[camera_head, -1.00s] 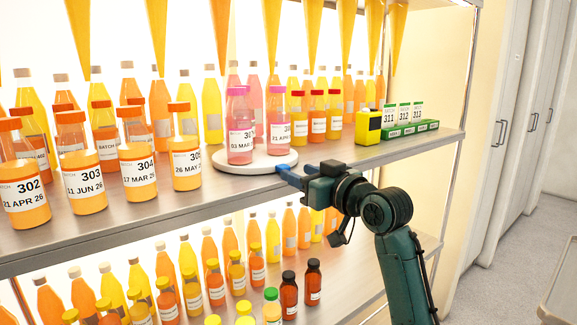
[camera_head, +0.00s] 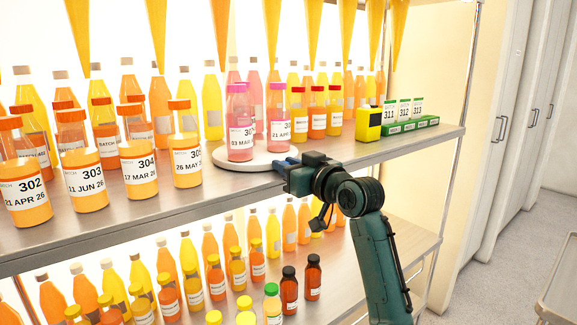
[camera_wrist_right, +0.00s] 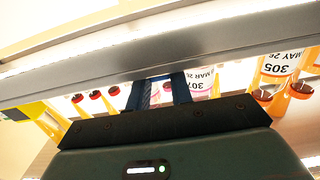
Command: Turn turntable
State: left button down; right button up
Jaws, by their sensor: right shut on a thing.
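The turntable is a low white disc (camera_head: 245,167) near the front edge of the upper shelf. Two pink bottles with pink caps stand upright on it, one at the left (camera_head: 240,122) and one at the right (camera_head: 277,130). My right gripper (camera_head: 281,164) is at the disc's front right rim, its blue fingers shut on the turntable there. The grip point is mostly hidden by the gripper. In the right wrist view the blue fingers (camera_wrist_right: 160,90) reach past the shelf edge, with a pink bottle behind them. My left gripper is not in view.
Orange bottles (camera_head: 186,152) stand close left of the turntable. Small capped bottles (camera_head: 317,118) stand behind it at the right, then a yellow device (camera_head: 368,124) and a green rack (camera_head: 412,126). The lower shelf (camera_head: 345,265) holds more bottles. Yellow cones hang above.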

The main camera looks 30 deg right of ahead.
grip_shut()
jog(key=shift+d, duration=0.1)
jog(key=shift+w+d+f+n+g+y+b, duration=0.15)
jog(key=shift+d+n+y+b, duration=0.35)
jog(key=shift+d+n+y, duration=0.35)
jog(key=shift+w+d+f+n+g+y+b, duration=0.15)
jog(key=shift+d+n+y+b, duration=0.35)
jog(key=shift+y, duration=0.55)
jog(key=shift+w+d+r+n+y, duration=0.1)
jog(key=shift+d+r+n+y, duration=0.15)
jog(key=shift+y, duration=0.35)
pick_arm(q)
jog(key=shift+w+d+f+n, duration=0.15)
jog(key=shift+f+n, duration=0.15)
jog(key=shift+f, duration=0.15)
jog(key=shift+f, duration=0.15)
pick_arm(e)
jog(key=o, duration=0.6)
grip_release()
